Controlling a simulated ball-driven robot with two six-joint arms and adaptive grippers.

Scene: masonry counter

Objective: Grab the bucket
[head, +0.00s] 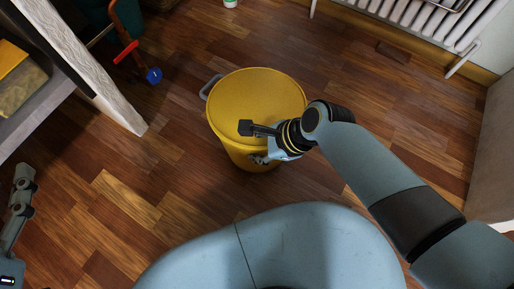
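A yellow bucket (240,97) stands upright on the wooden floor in the middle of the head view. A grey handle (208,88) shows on its left side; its right side is partly hidden by my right gripper. My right gripper (252,143) is at the bucket's near right rim. One dark finger shows over the bucket's top and the other lower, by its outer wall, with a gap between them. I cannot tell whether they touch the bucket. My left gripper (20,190) shows only in part at the left edge, far from the bucket, its opening unclear.
A pale post (95,75) and a grey shelf (38,105) with a yellow-topped block (18,80) stand at the left. A red and blue tool (140,65) is behind the post. A white radiator (420,15) is at the back right. Floor around the bucket is mostly clear.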

